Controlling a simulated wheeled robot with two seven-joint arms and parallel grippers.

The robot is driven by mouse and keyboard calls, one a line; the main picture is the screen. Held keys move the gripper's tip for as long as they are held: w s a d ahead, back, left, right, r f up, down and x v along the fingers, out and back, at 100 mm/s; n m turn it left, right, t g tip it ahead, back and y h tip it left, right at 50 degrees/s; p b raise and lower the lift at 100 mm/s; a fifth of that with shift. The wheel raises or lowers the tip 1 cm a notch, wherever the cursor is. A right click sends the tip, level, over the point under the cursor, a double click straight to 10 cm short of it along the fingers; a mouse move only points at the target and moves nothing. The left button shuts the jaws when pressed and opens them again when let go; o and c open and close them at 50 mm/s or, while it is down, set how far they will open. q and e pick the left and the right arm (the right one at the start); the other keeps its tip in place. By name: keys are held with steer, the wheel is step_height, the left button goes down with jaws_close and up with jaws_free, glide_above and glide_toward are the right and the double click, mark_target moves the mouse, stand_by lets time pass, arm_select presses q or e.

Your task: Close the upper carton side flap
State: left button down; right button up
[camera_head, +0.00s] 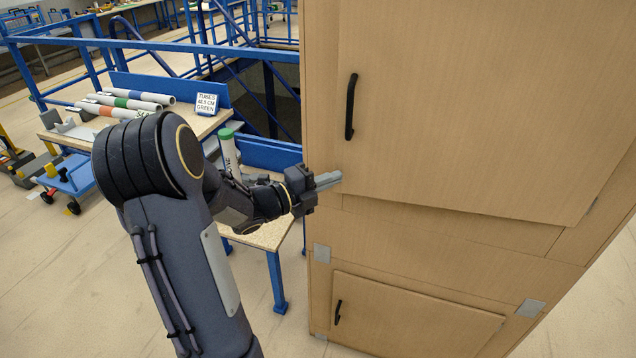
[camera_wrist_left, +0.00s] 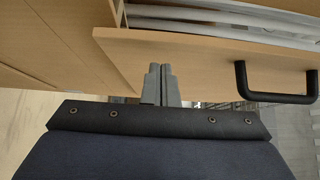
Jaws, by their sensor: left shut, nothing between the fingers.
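A tall wooden cabinet (camera_head: 318,225) fills the right side of the head view; I see no clear carton. Its upper door (camera_head: 450,110) has a black handle (camera_head: 351,106) and looks slightly ajar. In the left wrist view the door (camera_wrist_left: 205,58) and handle (camera_wrist_left: 275,97) show, with a gap behind the door and white, tube-like things (camera_wrist_left: 220,18) in it. My left gripper (camera_head: 338,179) is shut and empty, at the door's lower left corner below the handle. In the wrist view its fingertips (camera_wrist_left: 160,70) overlap the door; contact is unclear. My right gripper is out of view.
A lower door (camera_head: 410,318) with a black handle sits flush. Left of the cabinet, a table (camera_head: 265,236) holds several tubes (camera_head: 130,102), a sign (camera_head: 206,104) and an upright green-capped tube (camera_head: 228,155). Blue railings (camera_head: 180,47) stand behind. Floor at lower left is clear.

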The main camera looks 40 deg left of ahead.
mark_target(335, 165)
arm_select(q)
steer(key=shift+w+a, duration=0.3)
steer(key=shift+w, duration=0.35)
steer(key=shift+w+a+f, duration=0.1)
steer(key=shift+w, duration=0.1)
steer(key=w, duration=0.1)
steer(key=w+a+b, duration=0.1)
steer(key=w, duration=0.1)
steer(key=shift+w+a+b, duration=0.1)
steer(key=shift+a+b, duration=0.25)
